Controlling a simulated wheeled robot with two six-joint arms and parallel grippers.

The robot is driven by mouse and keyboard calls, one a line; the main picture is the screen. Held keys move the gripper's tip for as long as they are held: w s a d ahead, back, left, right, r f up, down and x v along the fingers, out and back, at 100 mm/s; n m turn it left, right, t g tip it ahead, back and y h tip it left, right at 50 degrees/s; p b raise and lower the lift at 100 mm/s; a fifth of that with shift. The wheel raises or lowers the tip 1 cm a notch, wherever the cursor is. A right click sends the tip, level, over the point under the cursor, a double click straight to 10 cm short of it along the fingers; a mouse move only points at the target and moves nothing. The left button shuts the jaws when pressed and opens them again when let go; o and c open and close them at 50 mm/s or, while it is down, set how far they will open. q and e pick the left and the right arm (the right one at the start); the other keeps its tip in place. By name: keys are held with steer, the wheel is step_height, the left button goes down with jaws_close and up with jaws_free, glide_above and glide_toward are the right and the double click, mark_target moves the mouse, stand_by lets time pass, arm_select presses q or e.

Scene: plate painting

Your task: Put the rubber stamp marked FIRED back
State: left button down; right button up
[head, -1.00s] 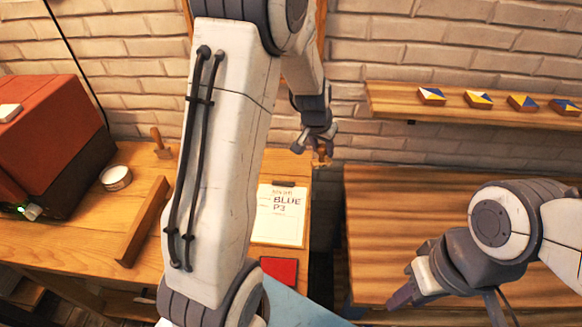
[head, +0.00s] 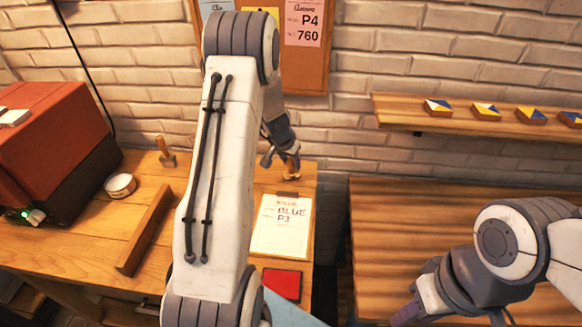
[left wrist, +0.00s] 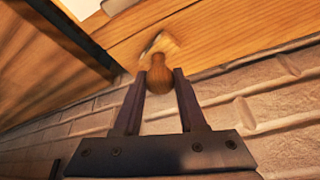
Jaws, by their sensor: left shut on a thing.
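My left gripper (head: 284,160) is shut on a stamp with a wooden handle (head: 291,170), at the back right of the left table, behind the clipboard. In the left wrist view, the rounded handle (left wrist: 159,76) sits between the two fingertips, with the wooden tabletop beyond it. I cannot read the stamp's marking, nor tell whether its base touches the table. A second wooden-handled stamp (head: 165,152) stands at the back of the table, near the round tin. My right gripper (head: 408,312) is low at the right, and its jaw state is unclear.
The clipboard (head: 282,226) reads BLUE P3, with a red pad (head: 282,285) in front. A white round tin (head: 120,185), a wooden bar (head: 146,230) and a red box (head: 45,140) are to the left. A shelf (head: 460,124) holds several painted tiles. The right table (head: 440,225) looks bare.

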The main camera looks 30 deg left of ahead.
arm_select(q)
steer(key=shift+f, duration=0.95)
steer(key=shift+f+b, duration=0.15)
steer(key=shift+b, duration=0.2)
steer(key=shift+c, duration=2.4)
jaws_free()
